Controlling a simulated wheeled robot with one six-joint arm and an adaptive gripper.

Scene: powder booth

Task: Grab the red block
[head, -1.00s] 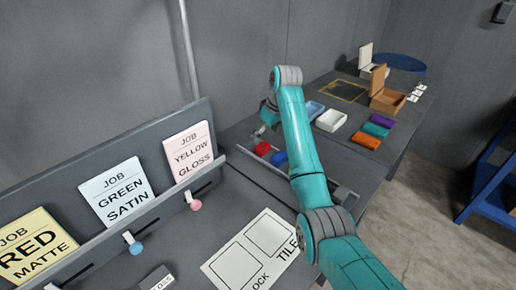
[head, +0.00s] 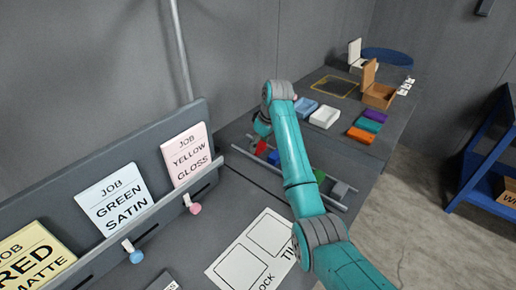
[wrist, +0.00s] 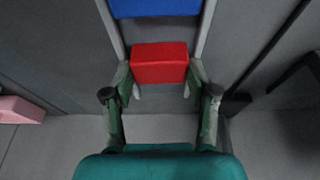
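The red block (head: 260,147) sits at the rack on the far table in the head view, partly hidden by my gripper (head: 262,128). In the wrist view the red block (wrist: 159,63) lies centred between the two fingertips of my gripper (wrist: 160,72). One finger is close along each side of it. I cannot tell whether the fingers press on it or leave a thin gap. A blue block (wrist: 155,8) lies just beyond it, and this blue block also shows in the head view (head: 273,157).
The two rack rails (head: 244,153) run past the blocks. A green block (head: 318,175) shows beside my arm. Farther back are a white tray (head: 325,117), an orange block (head: 361,135) and an open brown box (head: 378,94). Job cards (head: 188,154) stand at left.

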